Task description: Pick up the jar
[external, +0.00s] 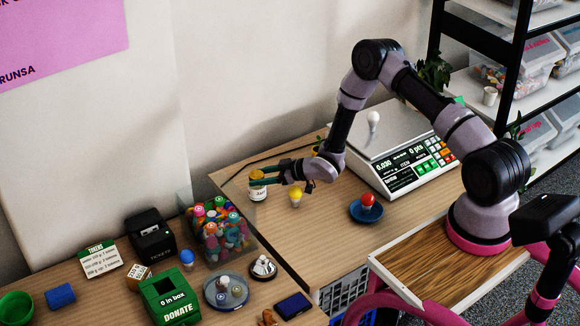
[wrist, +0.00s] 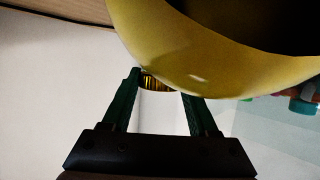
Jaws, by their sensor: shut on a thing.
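The jar (external: 258,193) is small and white with a label and a yellow-gold top, at the left part of the wooden table. My gripper (external: 257,178) reaches in from the right, roughly level, with its dark green fingers shut on the jar near its top. I cannot tell whether the jar's base touches the table. In the wrist view my gripper (wrist: 160,82) has a ribbed gold piece between the fingertips, probably the lid. A large yellow rounded thing (wrist: 220,70) close to the camera hides most of the jar there.
A yellow bulb (external: 296,195) stands just under my wrist. A red bulb (external: 368,200) sits on a blue dish (external: 358,216). A scale (external: 392,152) with a white bulb (external: 373,121) stands behind right. A clear box of colourful pieces (external: 219,234) is at the front left.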

